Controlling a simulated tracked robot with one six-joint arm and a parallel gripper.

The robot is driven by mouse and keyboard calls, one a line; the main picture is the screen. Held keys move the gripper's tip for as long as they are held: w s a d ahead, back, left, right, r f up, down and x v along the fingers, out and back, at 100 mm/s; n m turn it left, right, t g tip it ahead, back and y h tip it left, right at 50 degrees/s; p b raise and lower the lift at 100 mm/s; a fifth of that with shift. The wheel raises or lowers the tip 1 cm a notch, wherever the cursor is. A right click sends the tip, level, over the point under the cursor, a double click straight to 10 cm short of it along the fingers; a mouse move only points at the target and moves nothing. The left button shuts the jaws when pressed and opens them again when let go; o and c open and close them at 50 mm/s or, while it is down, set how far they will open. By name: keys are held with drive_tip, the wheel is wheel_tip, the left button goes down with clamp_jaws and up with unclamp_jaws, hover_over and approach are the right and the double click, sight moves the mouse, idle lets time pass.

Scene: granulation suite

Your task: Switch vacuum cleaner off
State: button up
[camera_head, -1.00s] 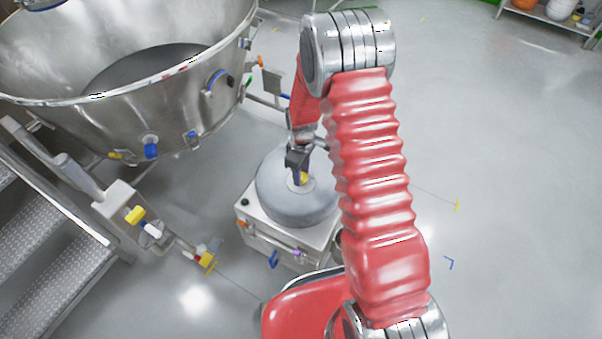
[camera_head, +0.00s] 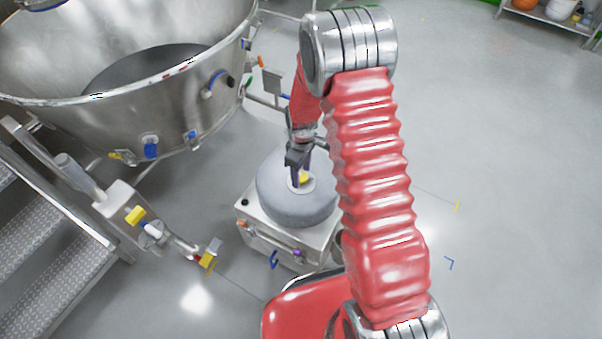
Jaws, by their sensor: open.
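The vacuum cleaner (camera_head: 285,213) is a boxy steel unit with a round grey domed top, standing on the floor in the middle of the view. A yellow knob (camera_head: 304,178) sits on a pale disc at the centre of the dome. My gripper (camera_head: 299,178) points down over the disc with its dark fingers at the yellow knob. The fingers are open. I cannot tell whether they touch the knob, as they partly cover it. My red arm hides the right side of the vacuum cleaner.
A large steel bowl vessel (camera_head: 140,110) stands at the upper left. Metal steps (camera_head: 50,270) and a valve assembly with yellow handles (camera_head: 140,220) are at the lower left. A shelf with containers (camera_head: 550,20) is at the far upper right. The floor at right is clear.

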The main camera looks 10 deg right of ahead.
sight(302, 178)
wheel_tip(302, 178, up, 13)
idle(0.6)
drive_tip(key=shift+r, duration=0.1)
idle(0.4)
drive_tip(key=s+r+m+t, duration=0.5)
drive_tip(key=s+r+m, duration=0.4)
drive_tip(key=s+r, duration=1.6)
drive_tip(key=shift+s+r+m+t, duration=0.2)
drive_tip(key=shift+r+m+t, duration=0.1)
drive_tip(key=shift+r, duration=0.3)
